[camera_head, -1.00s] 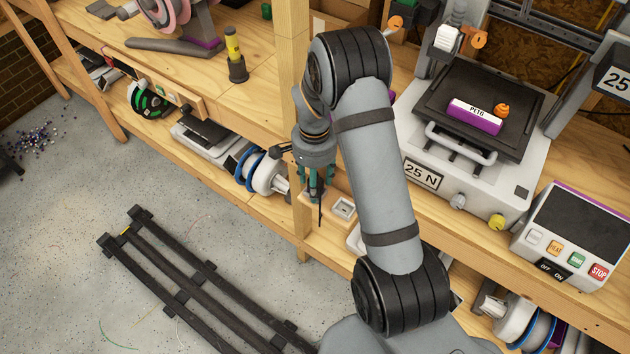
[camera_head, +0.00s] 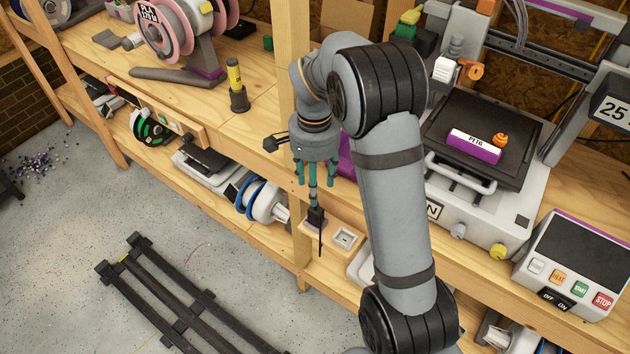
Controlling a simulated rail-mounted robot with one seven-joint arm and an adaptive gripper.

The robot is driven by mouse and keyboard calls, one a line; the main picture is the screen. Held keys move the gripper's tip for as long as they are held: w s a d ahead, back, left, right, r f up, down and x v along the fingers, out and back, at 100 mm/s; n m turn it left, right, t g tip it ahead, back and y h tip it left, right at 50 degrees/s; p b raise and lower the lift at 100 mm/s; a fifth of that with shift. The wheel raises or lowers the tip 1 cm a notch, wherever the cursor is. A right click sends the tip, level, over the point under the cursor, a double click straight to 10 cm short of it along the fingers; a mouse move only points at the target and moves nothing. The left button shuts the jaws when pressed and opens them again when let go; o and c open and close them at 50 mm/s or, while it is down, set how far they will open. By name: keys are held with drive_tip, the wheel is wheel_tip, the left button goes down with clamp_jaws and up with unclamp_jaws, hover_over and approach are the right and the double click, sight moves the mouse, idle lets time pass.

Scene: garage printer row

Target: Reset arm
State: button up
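My gripper (camera_head: 315,190) hangs pointing down from my arm in front of the wooden bench post. Its teal finger links show below the grey gripper body. The fingertips are small and overlap a dark upright piece (camera_head: 317,215) with a thin black rod below it, beside a small white square socket (camera_head: 343,238) on the lower shelf. I cannot tell whether the fingers hold this piece or are only in front of it.
A printer with a dark bed (camera_head: 480,125) carries a purple PETG box (camera_head: 473,146) and stands right of my arm. A control box (camera_head: 577,255) is at far right. A yellow-and-black bottle (camera_head: 236,85) stands on the bench at left. The black floor rails (camera_head: 190,300) lie below.

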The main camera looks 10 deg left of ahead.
sight(315, 209)
drive_tip(key=shift+r, duration=0.15)
idle(0.3)
wheel_tip(315, 209, down, 12)
drive_tip(key=shift+r, duration=0.1)
drive_tip(key=shift+r+p, duration=0.5)
drive_tip(key=shift+p, duration=0.05)
drive_tip(key=shift+f, duration=0.1)
